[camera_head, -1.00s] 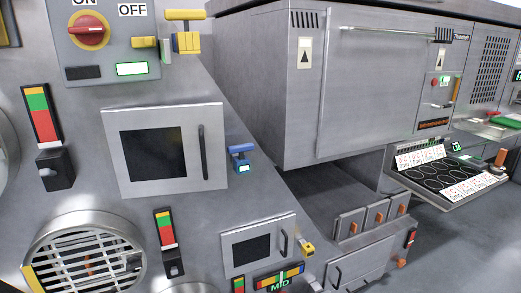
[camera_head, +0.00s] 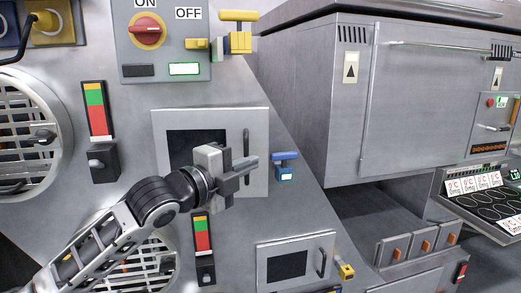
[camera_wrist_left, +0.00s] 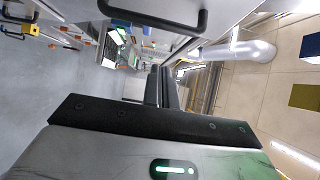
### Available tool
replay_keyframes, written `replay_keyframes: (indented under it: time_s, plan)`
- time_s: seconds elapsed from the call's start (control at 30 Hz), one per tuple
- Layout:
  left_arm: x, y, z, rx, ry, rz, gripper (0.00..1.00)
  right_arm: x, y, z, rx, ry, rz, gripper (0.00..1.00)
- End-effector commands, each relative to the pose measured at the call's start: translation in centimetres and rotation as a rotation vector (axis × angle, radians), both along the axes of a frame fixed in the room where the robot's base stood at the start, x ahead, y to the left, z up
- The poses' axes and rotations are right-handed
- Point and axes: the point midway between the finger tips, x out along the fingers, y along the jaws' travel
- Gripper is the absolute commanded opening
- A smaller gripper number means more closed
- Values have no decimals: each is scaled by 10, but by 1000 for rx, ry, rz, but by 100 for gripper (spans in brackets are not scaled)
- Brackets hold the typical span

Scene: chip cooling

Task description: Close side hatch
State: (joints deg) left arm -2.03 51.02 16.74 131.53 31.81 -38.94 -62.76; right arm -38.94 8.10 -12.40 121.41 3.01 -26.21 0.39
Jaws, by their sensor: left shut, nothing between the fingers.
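A square grey hatch (camera_head: 256,125) with a dark window and a black upright handle (camera_head: 246,148) is on the slanted metal panel in the head view. It looks about flush; I cannot tell whether a small gap remains. My left gripper (camera_head: 248,166) is shut and empty in front of the hatch's right half, its fingers pointing right across the handle area. The gripper and wrist hide the hatch's lower part. In the left wrist view the shut fingers (camera_wrist_left: 162,88) show below a black handle (camera_wrist_left: 155,18) on a grey panel; contact is not visible. My right gripper is not in view.
A blue latch (camera_head: 285,158) with a lit indicator is just right of the hatch. A smaller hatch (camera_head: 296,243) lies lower right. A red knob (camera_head: 148,29) and yellow lever (camera_head: 239,38) are above. A large steel cabinet (camera_head: 345,110) stands to the right.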

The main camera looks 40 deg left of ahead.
Motion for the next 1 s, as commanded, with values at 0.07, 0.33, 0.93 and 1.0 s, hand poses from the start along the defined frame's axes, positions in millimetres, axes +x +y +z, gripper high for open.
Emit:
replay_keyframes:
  time_s: [0.07, 0.33, 0.93, 1.0]
  plan:
    - [15, -1, 4, -5, -3, 2, 0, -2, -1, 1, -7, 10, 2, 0]
    - [59, 6, 2, -3, 1, 4, 0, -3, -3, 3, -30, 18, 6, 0]
    - [76, 20, -1, -1, 1, 2, 0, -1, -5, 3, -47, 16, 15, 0]
    - [78, 21, 0, -2, 0, 11, 0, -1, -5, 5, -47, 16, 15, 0]
